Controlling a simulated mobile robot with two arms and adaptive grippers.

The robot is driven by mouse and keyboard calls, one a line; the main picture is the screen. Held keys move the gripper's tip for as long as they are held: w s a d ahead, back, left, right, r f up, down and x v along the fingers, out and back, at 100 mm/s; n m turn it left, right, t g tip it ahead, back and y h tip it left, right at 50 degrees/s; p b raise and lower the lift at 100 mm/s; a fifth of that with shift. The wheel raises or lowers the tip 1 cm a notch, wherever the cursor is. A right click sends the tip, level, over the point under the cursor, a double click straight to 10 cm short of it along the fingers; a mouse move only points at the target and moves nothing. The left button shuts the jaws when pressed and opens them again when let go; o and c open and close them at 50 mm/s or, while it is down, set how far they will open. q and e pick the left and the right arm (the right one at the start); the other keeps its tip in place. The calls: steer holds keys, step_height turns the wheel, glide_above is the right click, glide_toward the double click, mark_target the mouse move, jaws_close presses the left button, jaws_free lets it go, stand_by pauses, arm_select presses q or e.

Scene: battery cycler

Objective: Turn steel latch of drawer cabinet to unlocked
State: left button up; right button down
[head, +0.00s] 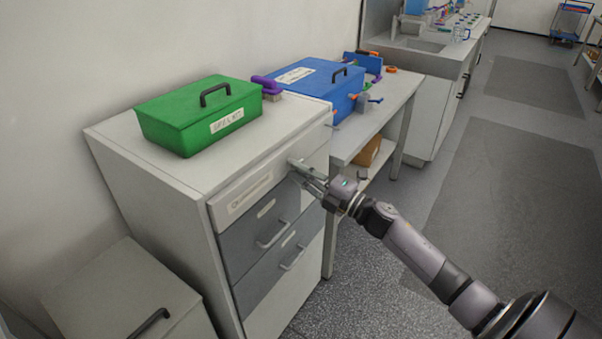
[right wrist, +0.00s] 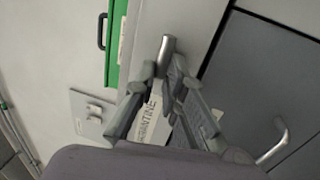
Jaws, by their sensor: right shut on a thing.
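The drawer cabinet (head: 150,155) is white with grey drawer fronts and stands left of centre in the head view. Its steel latch (right wrist: 168,44) is a short metal bar at the top drawer front, seen in the right wrist view. My right gripper (head: 299,170) reaches the upper right of the cabinet front and is shut on the latch. In the right wrist view its fingers (right wrist: 162,82) close around the lower part of the latch, hiding that part. The latch's tip sticks out beyond the fingers. My left gripper is not in view.
A green box (head: 190,128) and a purple-handled item (head: 268,87) rest on the cabinet top. A blue box (head: 305,85) stands on the table behind. A low grey cabinet (head: 110,290) is at the lower left. Two drawer handles (head: 272,236) protrude below. The floor at right is open.

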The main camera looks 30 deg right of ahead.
steer(key=c, duration=1.7)
jaws_free()
steer(key=shift+o, duration=0.2)
steer(key=shift+s, duration=0.1)
steer(key=v, duration=1.2)
steer(key=shift+f, duration=0.1)
